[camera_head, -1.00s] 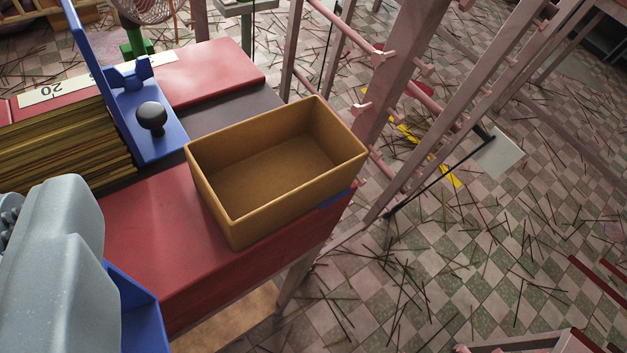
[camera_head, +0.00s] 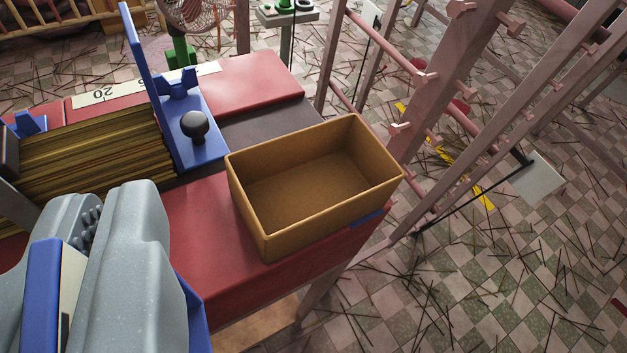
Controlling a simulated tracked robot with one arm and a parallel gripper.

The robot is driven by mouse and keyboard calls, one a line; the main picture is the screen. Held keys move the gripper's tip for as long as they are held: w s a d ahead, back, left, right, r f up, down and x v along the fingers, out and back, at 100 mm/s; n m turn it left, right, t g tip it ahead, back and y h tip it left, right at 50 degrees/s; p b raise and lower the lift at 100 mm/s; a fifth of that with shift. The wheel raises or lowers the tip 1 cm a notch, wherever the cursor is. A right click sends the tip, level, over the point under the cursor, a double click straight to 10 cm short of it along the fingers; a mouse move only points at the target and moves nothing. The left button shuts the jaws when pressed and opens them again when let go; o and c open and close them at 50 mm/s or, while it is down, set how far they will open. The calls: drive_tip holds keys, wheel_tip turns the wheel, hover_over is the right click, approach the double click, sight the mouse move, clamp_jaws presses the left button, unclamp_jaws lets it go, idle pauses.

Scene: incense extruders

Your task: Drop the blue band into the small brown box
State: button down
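The small brown box (camera_head: 333,217) is an open, empty rectangular box. It stands on the red bench end in the middle of the camera_head view. My gripper (camera_head: 92,235) is at the lower left, with two grey rounded fingers, to the left of the box and apart from it. The blue band (camera_head: 38,300) shows at the fingers, with a pale face beside it, and more blue shows past the right finger. The fingers appear closed on it, though they hide much of it and the grip itself is not clear.
A blue upright guide with a black knob (camera_head: 195,127) stands behind the box, beside a stack of brown sticks (camera_head: 95,155). A pink rack frame (camera_head: 445,75) rises to the right. The tiled floor (camera_head: 560,270) is strewn with sticks.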

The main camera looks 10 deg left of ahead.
drive_tip(key=w+d+r+p, duration=0.1)
drive_tip(key=w+r+p, duration=0.2)
drive_tip(key=w+p, duration=1.25)
wheel_tip(320, 180, down, 6)
drive_tip(key=b, duration=0.5)
drive_tip(key=shift+b, duration=0.4)
drive_tip(key=shift+s+d, duration=0.1)
drive_tip(key=c, duration=1.6)
unclamp_jaws()
drive_tip(key=shift+o, duration=0.2)
drive_tip(key=shift+s+d, duration=0.1)
drive_tip(key=b+v, duration=0.1)
drive_tip(key=v, duration=1.2)
drive_tip(key=shift+d, duration=0.2)
drive_tip(key=shift+s+r, duration=0.1)
